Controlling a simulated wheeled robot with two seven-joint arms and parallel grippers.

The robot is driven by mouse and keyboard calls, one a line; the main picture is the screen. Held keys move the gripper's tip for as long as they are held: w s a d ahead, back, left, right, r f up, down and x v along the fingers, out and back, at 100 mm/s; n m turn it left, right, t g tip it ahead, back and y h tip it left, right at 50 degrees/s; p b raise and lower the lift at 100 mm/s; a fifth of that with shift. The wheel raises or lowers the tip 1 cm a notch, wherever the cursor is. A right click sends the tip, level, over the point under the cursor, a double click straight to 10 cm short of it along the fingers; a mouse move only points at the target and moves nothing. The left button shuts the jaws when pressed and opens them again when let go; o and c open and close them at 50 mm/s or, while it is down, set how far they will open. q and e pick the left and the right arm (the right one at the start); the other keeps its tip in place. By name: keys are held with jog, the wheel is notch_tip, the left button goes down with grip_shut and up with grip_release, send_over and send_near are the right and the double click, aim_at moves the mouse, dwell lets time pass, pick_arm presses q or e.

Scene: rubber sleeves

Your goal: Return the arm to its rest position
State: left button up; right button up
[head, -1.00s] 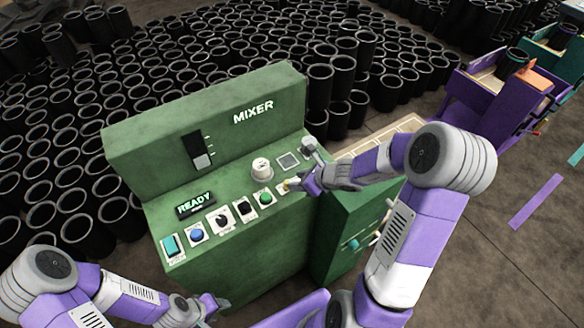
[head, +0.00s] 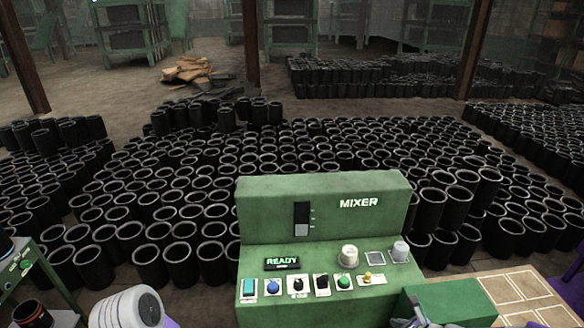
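The green mixer console (head: 330,225) stands in the lower middle of the head view, with a lit READY display (head: 282,263). Its sloped panel carries a row of buttons and switches, a cream knob (head: 349,256) and a grey knob (head: 400,250). A white and grey joint of my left arm (head: 125,308) shows at the bottom left edge. No gripper is seen at the console's controls.
Black rubber sleeves (head: 180,262) stand densely packed behind and beside the console. A green box (head: 452,300) adjoins it at right, with a tan gridded surface (head: 522,295) beyond. A green stand (head: 50,280) is at the left. Open floor (head: 130,70) lies farther back.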

pick_arm(q)
notch_tip(320, 180, down, 7)
jog(key=w+b, duration=0.1)
jog(key=b, duration=0.5)
jog(key=shift+b, duration=0.3)
pick_arm(e)
jog(key=s+a+f+n+g, duration=0.2)
jog(key=s+a+f+n, duration=0.3)
jog(key=f+n, duration=0.3)
jog(key=s+a+f+n+g, duration=0.2)
jog(key=s+a+f+n, duration=0.3)
jog(key=f+n, duration=0.4)
jog(key=s+a+f+n+g, duration=0.2)
jog(key=s+a+f+n, duration=0.3)
jog(key=f+n, duration=0.4)
jog(key=shift+s+a+n+g, duration=0.4)
jog(key=shift+a+n, duration=0.1)
jog(key=shift+a, duration=0.4)
